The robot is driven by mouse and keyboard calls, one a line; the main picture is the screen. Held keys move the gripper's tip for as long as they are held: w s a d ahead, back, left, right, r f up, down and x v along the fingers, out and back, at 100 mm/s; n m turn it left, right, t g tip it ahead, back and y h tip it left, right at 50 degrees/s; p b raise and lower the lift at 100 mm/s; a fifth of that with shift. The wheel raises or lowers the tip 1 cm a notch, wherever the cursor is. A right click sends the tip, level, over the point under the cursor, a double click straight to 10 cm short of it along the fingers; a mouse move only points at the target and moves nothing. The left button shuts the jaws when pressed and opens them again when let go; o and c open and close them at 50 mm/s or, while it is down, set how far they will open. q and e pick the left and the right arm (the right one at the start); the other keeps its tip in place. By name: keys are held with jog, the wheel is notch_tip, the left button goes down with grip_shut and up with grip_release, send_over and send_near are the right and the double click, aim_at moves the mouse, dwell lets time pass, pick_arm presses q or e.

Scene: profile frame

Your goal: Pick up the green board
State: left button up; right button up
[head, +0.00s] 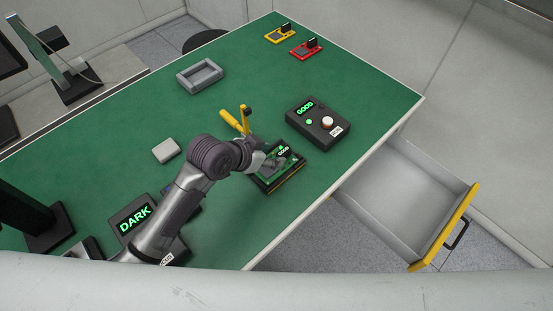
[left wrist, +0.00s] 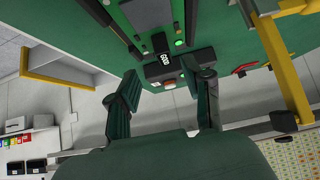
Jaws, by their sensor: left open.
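The green board (left wrist: 150,14) lies in a dark test fixture (head: 266,187) near the front edge of the green-topped table; in the head view my gripper partly covers it. The fixture has a small screen reading GOOD (head: 284,150), which also shows in the left wrist view. My left gripper (head: 272,163) is over the fixture. In the left wrist view its two dark fingers (left wrist: 164,98) are spread apart with nothing between them, and the fixture and board are beyond the tips. My right gripper is not in view.
A black box reading GOOD (head: 318,123) stands right of the fixture. A yellow handle (head: 232,121) stands behind it. A grey tray (head: 200,75), yellow board (head: 280,33) and red board (head: 306,49) are farther back. An open drawer (head: 408,190) juts out at right. A DARK display (head: 135,217) is left.

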aim_at(281, 153)
pick_arm(q)
jog(key=p+x, duration=0.1)
jog(key=x, duration=0.2)
jog(key=shift+w, duration=0.25)
jog(key=x, duration=0.3)
jog(key=shift+w+f+p, duration=0.1)
jog(key=shift+f+p, duration=0.05)
jog(key=shift+p, duration=0.2)
jog(key=shift+w+f, duration=0.15)
jog(key=shift+f, duration=0.05)
jog(key=c, duration=0.7)
jog(key=shift+c, duration=1.1)
grip_shut()
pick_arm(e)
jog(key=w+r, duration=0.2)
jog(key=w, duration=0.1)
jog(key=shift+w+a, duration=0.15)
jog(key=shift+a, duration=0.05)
